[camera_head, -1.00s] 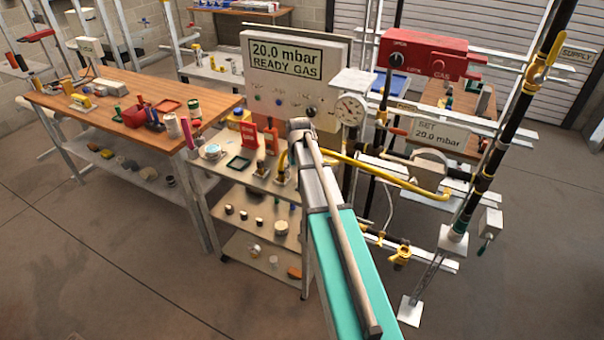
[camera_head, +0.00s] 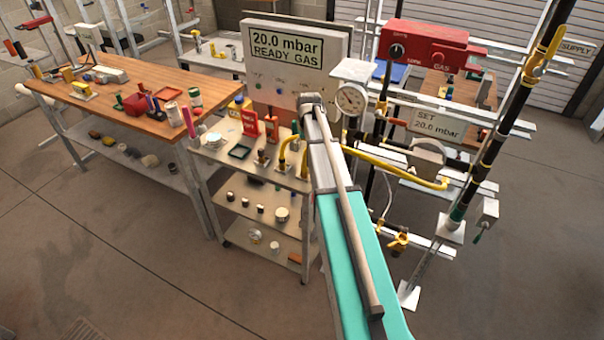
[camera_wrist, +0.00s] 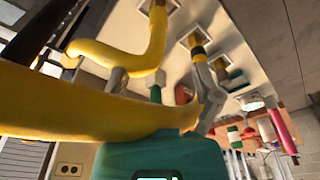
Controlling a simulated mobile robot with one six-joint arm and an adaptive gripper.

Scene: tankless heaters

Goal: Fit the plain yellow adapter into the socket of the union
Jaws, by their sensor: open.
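I cannot pick out the plain yellow adapter or the union with certainty. Two bent yellow pipes stand on metal blocks on the cart top; one (camera_head: 284,150) shows left of my arm in the head view, and one shows in the wrist view (camera_wrist: 152,45). A long yellow pipe (camera_head: 395,172) leaves from behind my arm in the head view. A thick yellow length (camera_wrist: 70,105) crosses the wrist view close to the camera, hiding part of my gripper. My gripper (camera_wrist: 165,82) is open, its grey fingers apart near the yellow pipes. My arm hides it in the head view.
A wooden bench (camera_head: 150,85) is at left. The front floor is clear.

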